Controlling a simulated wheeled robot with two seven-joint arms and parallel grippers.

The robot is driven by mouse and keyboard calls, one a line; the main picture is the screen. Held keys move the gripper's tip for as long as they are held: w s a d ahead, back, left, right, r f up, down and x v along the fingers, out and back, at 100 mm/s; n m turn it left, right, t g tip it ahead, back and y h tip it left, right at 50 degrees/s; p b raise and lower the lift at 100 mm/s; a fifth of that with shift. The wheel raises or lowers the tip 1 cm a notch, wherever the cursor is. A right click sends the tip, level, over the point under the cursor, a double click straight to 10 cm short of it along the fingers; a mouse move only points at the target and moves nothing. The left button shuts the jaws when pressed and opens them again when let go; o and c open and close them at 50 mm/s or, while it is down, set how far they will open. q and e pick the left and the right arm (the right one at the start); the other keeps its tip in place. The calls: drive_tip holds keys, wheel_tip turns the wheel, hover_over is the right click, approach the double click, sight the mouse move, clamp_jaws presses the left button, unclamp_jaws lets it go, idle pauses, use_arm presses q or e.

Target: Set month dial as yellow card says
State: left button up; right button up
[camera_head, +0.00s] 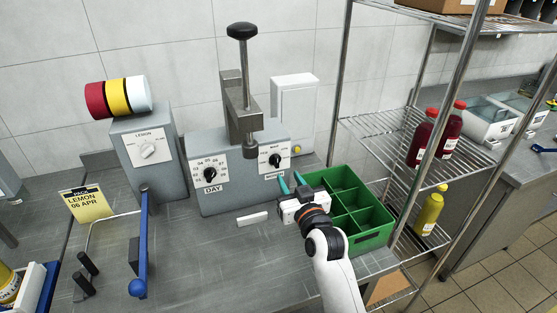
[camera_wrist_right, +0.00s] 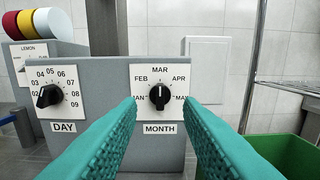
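The yellow card (camera_head: 88,204) at the left reads PACK LEMON 06 APR. The month dial (camera_head: 274,160) is a black knob on a white plate at the right of the grey box. In the right wrist view, the month dial (camera_wrist_right: 159,96) has labels from JAN to MAY, and its white mark points up at MAR. The day dial (camera_head: 210,174) is to its left. My right gripper (camera_head: 291,184) is open and empty in front of the month dial. Its teal fingers (camera_wrist_right: 162,112) spread on either side of the knob in the picture, apart from it. My left gripper is not in view.
A green divided crate (camera_head: 376,238) stands right of my right gripper. A black-knobbed lever (camera_head: 243,31) rises above the dial box. A blue-handled lever (camera_head: 143,250) stands at the front left. A wire shelf (camera_head: 375,124) with bottles is at the right.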

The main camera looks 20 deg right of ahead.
sight(278, 160)
drive_tip(key=w, duration=0.9)
drive_tip(key=shift+w+a+p, duration=0.1)
drive_tip(key=shift+a+p, duration=0.05)
drive_tip(key=shift+p, duration=0.25)
clamp_jaws()
